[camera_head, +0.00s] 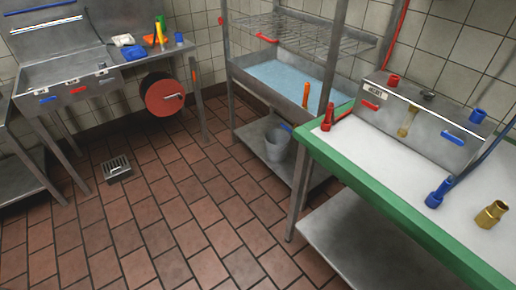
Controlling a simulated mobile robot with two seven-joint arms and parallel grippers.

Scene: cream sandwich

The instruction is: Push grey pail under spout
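The grey pail (277,145) stands upright on the low metal shelf beneath the middle steel sink, near the post of the green-edged table. A small blue part shows at its rim. A brass spout-like fitting (407,122) hangs on the front of the steel box on the right table. An upright orange piece (306,95) is at the middle sink's front wall. I cannot tell which piece the task calls the spout. The pail is below and apart from both. Neither of my grippers is in view.
The green-edged table (390,202) fills the right, with a brass nozzle (490,214) and a blue fitting (438,193) on top. The middle sink (272,78) holds bluish water. A red hose reel (164,94) hangs at left. The tiled floor (180,220) is clear except a drain (116,168).

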